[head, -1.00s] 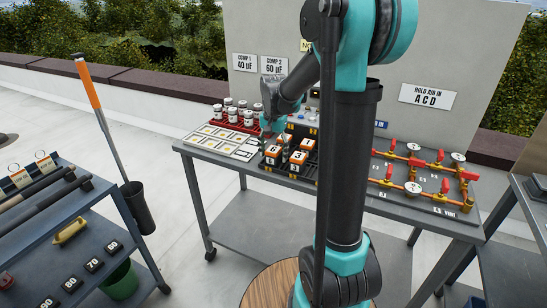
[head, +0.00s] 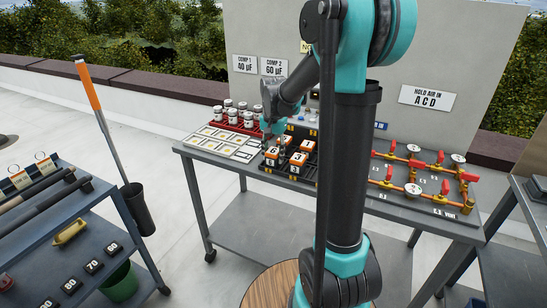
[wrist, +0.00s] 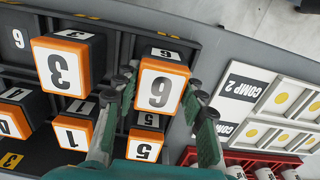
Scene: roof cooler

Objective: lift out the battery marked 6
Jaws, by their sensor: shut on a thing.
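The battery marked 6 (wrist: 162,87) is an orange-and-black block with a white top. In the wrist view it sits between the two fingers of my gripper (wrist: 160,92), which is shut on it. In the head view the battery (head: 273,152) shows at the front left of the black battery rack (head: 292,180), below my gripper (head: 266,131). I cannot tell whether it is clear of its slot.
Close by stand the batteries marked 3 (wrist: 68,65), 1 (wrist: 76,132) and 5 (wrist: 145,146). A card board (head: 222,142) and a red rack of white jars (head: 240,118) lie left of the rack. Red-handled valves on pipes (head: 412,170) stand to the right.

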